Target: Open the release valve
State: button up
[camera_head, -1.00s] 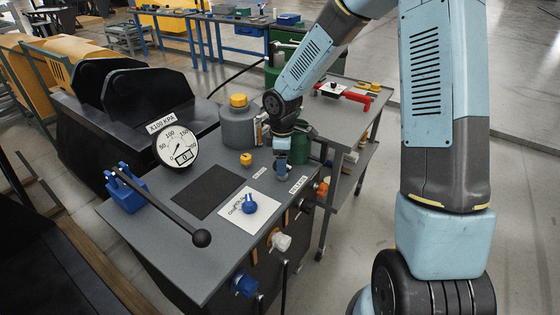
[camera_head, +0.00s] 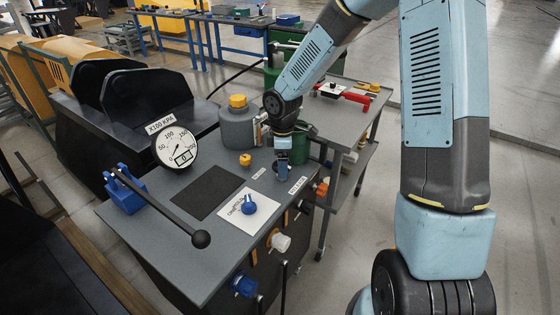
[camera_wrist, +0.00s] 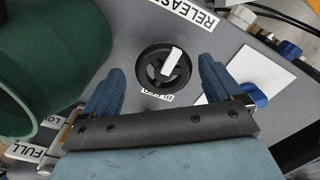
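The release valve is a round black hand knob (camera_wrist: 163,68) with a white bar across it, seen on the grey tabletop in the wrist view. A RELEASE label (camera_wrist: 194,13) lies beyond it and a smaller label, partly readable, beside it. My gripper (camera_wrist: 158,77) is open, its two blue fingers either side of the knob with gaps on both sides; I cannot tell its exact height above it. In the head view my gripper (camera_head: 283,165) points down at the table's right side and largely hides the knob. The RELEASE label (camera_head: 298,186) shows beside it.
A green cylinder (camera_wrist: 50,55) stands close to my gripper. A grey canister with a yellow cap (camera_head: 238,122) is behind it. A blue knob on a white plate (camera_head: 249,204), a pump lever (camera_head: 160,203) and a gauge reading 0 (camera_head: 176,149) are to the left.

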notch_tip(320, 180, up, 14)
jog(key=shift+f, duration=0.15)
dwell(0.7)
jog(key=shift+d, duration=0.1)
jog(key=s+d+r+m+t, duration=0.2)
jog(key=s+d+r+m, duration=0.3)
jog(key=s, duration=0.3)
jog(key=s+d+r+m+t, duration=0.1)
jog(key=s+d+r+m, duration=0.5)
jog(key=s, duration=0.3)
jog(key=s+d+r+m+t, duration=0.2)
jog(key=s+d+r+m, duration=0.3)
jog(key=s, duration=0.3)
jog(key=shift+s+d+r+m+t, duration=0.25)
jog(key=shift+s+d+m+t, duration=0.05)
jog(key=shift+d+m, duration=0.35)
